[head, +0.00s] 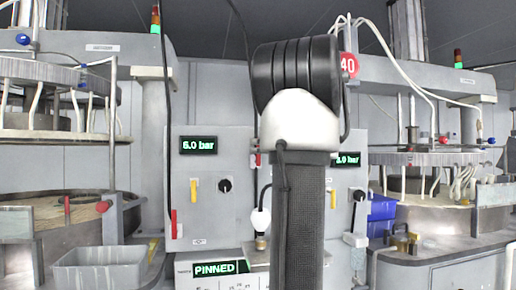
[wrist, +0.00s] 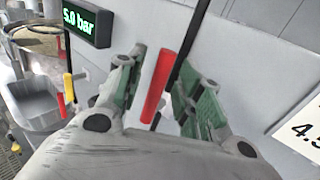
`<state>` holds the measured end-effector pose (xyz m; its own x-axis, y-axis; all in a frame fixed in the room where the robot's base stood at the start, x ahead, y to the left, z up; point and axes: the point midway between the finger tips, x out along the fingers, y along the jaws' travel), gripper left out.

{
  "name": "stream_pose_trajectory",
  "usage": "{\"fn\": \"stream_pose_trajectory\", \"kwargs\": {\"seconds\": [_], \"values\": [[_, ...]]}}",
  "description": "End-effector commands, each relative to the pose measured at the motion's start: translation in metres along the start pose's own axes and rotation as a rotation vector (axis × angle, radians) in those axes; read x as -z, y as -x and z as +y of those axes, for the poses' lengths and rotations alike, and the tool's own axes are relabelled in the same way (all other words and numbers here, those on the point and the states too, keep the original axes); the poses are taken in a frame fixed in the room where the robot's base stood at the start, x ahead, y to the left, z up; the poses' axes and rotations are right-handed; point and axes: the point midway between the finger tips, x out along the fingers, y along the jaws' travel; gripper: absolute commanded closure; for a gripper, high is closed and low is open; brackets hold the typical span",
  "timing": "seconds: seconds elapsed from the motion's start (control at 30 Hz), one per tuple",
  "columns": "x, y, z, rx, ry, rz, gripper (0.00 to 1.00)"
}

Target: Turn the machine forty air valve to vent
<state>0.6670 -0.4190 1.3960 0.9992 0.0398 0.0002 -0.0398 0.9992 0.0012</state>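The red disc marked 40 (head: 348,65) shows at the upper right in the head view. In the wrist view a red valve handle (wrist: 159,86) stands roughly upright, slightly tilted, between my fingers. My gripper (wrist: 162,92) is open around it, with a gap on each side. In the head view my arm hides the gripper and much of the panel behind it. A small red part (head: 257,160) shows just left of my arm; I cannot tell whether it is the same handle. The valve's body and markings are hidden.
The 5.0 bar display (wrist: 86,21) hangs left of my fingers. Left of my arm, the grey panel carries a yellow handle (head: 194,189), a black knob (head: 225,185) and a red handle (head: 173,224). A grey bin (head: 100,270) and a blue bin (head: 382,212) stand lower down.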

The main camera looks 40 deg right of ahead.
Motion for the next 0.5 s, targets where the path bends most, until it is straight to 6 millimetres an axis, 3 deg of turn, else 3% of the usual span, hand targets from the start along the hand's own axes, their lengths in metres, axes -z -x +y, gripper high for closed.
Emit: {"fn": "stream_pose_trajectory", "kwargs": {"seconds": [0.13, 0.4, 0.43, 0.5], "values": [[0.0005, -0.0133, 0.0003, -0.001, 0.000, 0.001, 0.64], [0.0003, -0.0157, 0.0000, 0.001, 0.001, 0.001, 0.64], [0.0003, -0.0157, 0.0000, 0.001, 0.001, 0.001, 0.66], [0.0003, -0.0156, 0.0000, 0.001, 0.001, 0.001, 0.78]]}}
